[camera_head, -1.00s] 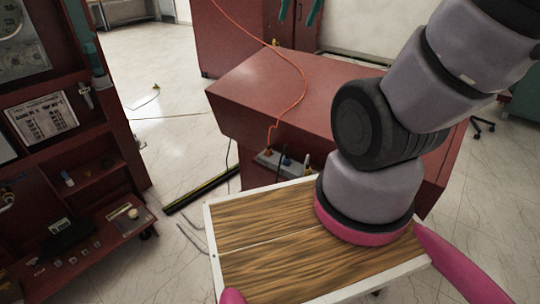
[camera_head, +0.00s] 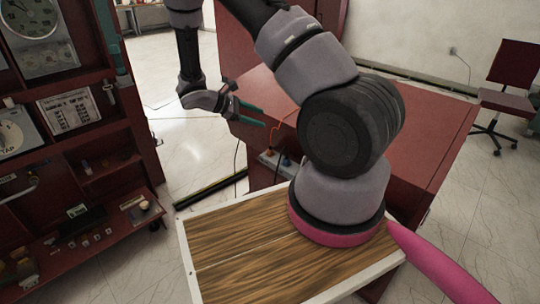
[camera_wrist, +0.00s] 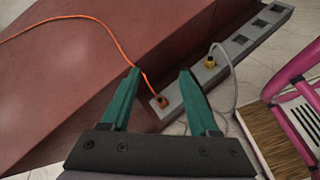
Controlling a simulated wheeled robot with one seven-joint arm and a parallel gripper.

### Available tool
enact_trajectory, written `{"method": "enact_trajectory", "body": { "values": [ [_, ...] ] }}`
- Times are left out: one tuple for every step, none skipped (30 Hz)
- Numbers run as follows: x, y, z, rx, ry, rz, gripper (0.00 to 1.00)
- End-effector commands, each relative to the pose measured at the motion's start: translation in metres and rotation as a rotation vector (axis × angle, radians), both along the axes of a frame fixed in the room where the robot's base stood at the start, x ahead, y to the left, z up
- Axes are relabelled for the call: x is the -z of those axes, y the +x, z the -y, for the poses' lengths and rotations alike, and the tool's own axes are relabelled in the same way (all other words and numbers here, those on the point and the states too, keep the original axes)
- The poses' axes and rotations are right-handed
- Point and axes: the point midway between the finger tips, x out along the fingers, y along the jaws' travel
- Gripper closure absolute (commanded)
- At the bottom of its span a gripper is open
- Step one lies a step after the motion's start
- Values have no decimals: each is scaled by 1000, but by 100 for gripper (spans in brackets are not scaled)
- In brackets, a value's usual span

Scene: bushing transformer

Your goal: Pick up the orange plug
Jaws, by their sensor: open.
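The orange plug (camera_wrist: 162,102) sits in the near end of a grey power strip (camera_wrist: 188,88) in the wrist view. Its orange cord (camera_wrist: 107,27) runs up and left over the red cabinet. My gripper (camera_wrist: 158,70) is open and empty, with teal fingers. In the wrist view the plug appears between the two fingers, but the distance to it is unclear. In the head view my gripper (camera_head: 264,117) hangs in front of the red cabinet, above the power strip (camera_head: 269,161). The plug is too small to make out there.
A yellow plug (camera_wrist: 210,61) with a grey cord sits farther along the strip. The red cabinet (camera_head: 425,125) stands close beside the strip. Red shelves (camera_head: 80,130) stand at the left. A black-and-yellow bar (camera_head: 208,188) lies on the floor.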

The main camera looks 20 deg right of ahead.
Motion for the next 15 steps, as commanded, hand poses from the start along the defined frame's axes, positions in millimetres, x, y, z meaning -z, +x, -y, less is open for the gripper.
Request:
{"method": "enact_trajectory", "body": {
  "values": [
    [26, 3, 0, -65, -57, -55, 39],
    [39, 6, 0, -105, -89, -86, 39],
    [56, 10, 0, -160, -131, -125, 39],
    [70, 11, 0, -201, -163, -153, 39],
    [82, 13, 0, -240, -193, -179, 39],
    [98, 15, 0, -289, -229, -214, 39],
    [110, 16, 0, -327, -256, -237, 39],
    [121, 16, 0, -360, -281, -260, 39],
    [134, 17, 0, -401, -310, -286, 39],
    [143, 18, 0, -431, -330, -303, 39],
    [151, 18, 0, -457, -348, -320, 39],
    [160, 18, 0, -487, -369, -339, 39],
    [167, 17, 0, -506, -381, -351, 39],
    [172, 18, 0, -523, -391, -360, 39],
    [177, 17, 0, -541, -403, -371, 39]
  ]
}}
